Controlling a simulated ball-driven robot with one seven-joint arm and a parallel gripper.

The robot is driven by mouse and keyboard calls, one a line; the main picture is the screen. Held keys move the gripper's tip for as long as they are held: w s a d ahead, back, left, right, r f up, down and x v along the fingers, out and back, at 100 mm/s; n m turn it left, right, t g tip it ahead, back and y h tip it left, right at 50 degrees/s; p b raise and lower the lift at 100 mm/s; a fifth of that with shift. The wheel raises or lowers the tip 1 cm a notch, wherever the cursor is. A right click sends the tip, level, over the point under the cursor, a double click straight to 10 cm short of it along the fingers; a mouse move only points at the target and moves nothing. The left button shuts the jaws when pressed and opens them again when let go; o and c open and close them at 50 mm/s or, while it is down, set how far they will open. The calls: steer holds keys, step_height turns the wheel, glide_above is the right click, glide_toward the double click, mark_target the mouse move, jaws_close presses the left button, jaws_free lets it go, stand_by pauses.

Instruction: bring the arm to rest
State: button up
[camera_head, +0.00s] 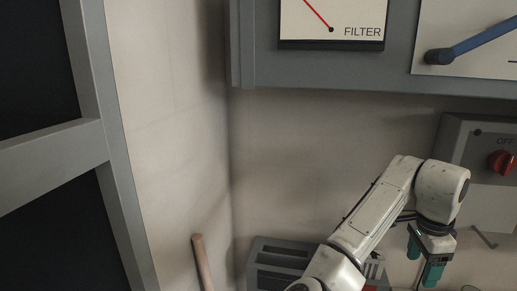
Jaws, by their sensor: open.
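My white arm (375,215) reaches up from the bottom edge and bends down at its wrist on the right. My gripper (422,267) hangs below the wrist with its teal fingers pointing down. The fingers are apart and I see nothing between them. It is in front of the pale wall, below and left of a grey switch box (464,150). I cannot tell how far the gripper is from the wall.
A grey cabinet with a FILTER gauge (332,20) and a blue lever (483,40) spans the top. The switch box has a red knob (501,161) marked OFF. A grey rack (262,254) and a wooden handle (202,262) are low. A grey frame (98,100) stands left.

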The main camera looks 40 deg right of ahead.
steer(key=w+a+f+n+t+h, duration=0.2)
steer(key=w+a+f+n+h, duration=0.15)
steer(key=a+f+n, duration=1.1)
steer(key=s+a+f+n+y, duration=0.2)
steer(key=s+a+f+n, duration=0.2)
steer(key=a, duration=0.3)
steer(key=s+a+f+n+y, duration=0.2)
steer(key=s+a+f+n, duration=0.3)
steer(key=a+n, duration=0.2)
steer(key=shift+a+f+g, duration=0.3)
steer(key=shift+a+f, duration=0.05)
steer(key=shift+a, duration=0.2)
